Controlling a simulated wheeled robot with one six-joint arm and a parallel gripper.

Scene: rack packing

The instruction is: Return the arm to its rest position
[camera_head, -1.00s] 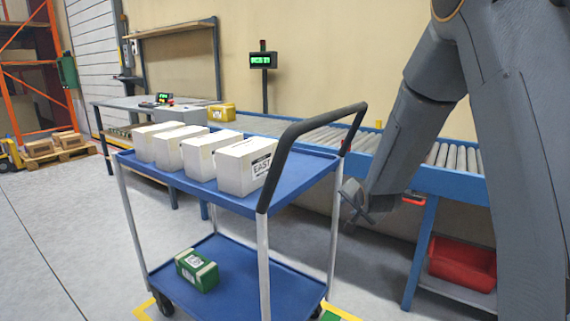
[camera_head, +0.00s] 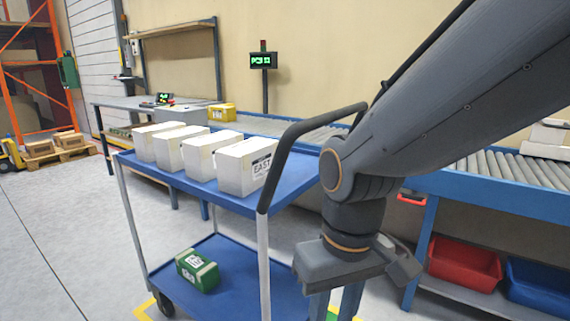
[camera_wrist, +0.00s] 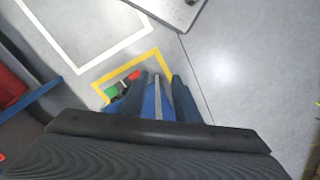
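My gripper (camera_head: 335,312) hangs in front of the right side of the blue cart (camera_head: 290,188), with its fingers pointing down and cut off by the lower picture edge. A gap shows between the two fingers, and I see nothing held there. In the wrist view my gripper (camera_wrist: 161,80) shows its dark fingers apart above the floor. My arm is folded, with its upper link reaching in from the upper right.
Several white boxes (camera_head: 243,165) stand in a row on the cart's top shelf. A green box (camera_head: 198,270) lies on its lower shelf. Behind are a roller conveyor (camera_head: 500,166), a red bin (camera_head: 464,263) and a blue bin (camera_head: 537,287). Clear floor lies left.

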